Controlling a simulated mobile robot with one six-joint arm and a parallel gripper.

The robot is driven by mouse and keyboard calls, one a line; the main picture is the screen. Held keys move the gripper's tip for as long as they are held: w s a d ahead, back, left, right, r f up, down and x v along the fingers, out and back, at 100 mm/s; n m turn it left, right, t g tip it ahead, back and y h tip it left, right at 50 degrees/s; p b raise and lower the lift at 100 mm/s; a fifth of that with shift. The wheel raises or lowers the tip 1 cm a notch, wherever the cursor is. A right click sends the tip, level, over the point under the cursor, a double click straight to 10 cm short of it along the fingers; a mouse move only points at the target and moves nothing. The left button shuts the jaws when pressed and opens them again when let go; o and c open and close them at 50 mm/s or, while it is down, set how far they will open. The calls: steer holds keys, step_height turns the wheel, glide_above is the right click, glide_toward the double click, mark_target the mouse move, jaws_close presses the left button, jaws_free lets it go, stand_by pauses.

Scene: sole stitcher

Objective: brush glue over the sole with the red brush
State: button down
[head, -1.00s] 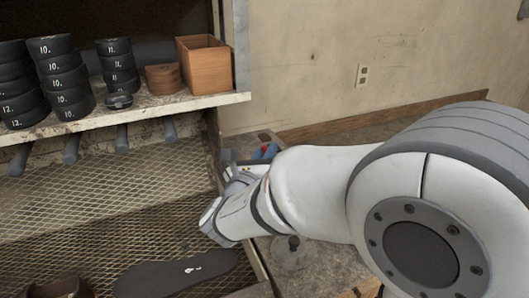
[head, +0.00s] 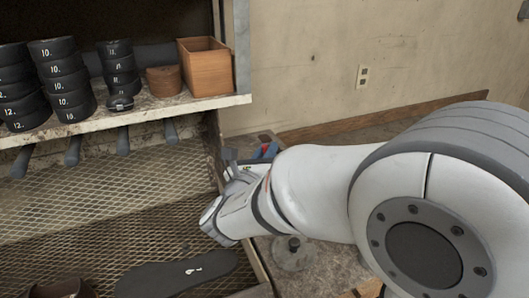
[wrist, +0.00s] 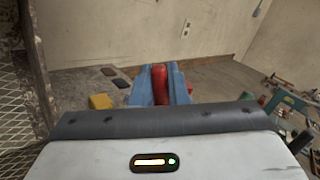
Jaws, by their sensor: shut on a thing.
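My gripper (wrist: 158,72) shows blue fingers in the wrist view, shut on the red brush (wrist: 159,86), whose red handle stands between them. Its bristles are hidden. In the head view, my gripper (head: 265,151) is partly hidden behind my arm, beyond the right end of the mesh rack and well to the upper right of the sole. The dark sole (head: 165,277) lies flat on the lower mesh at the bottom, with small white marks on it. I cannot tell whether these are glue. The gripper is apart from the sole.
A shelf (head: 150,108) above the mesh holds stacks of black numbered rings (head: 65,85) and a wooden box (head: 204,66). Grey pegs (head: 123,140) stick out below it. A dark shoe (head: 62,288) sits left of the sole. A yellow block (wrist: 100,101) is near the gripper.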

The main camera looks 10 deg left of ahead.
steer(key=shift+r+p, duration=2.05)
steer(key=shift+r, duration=1.05)
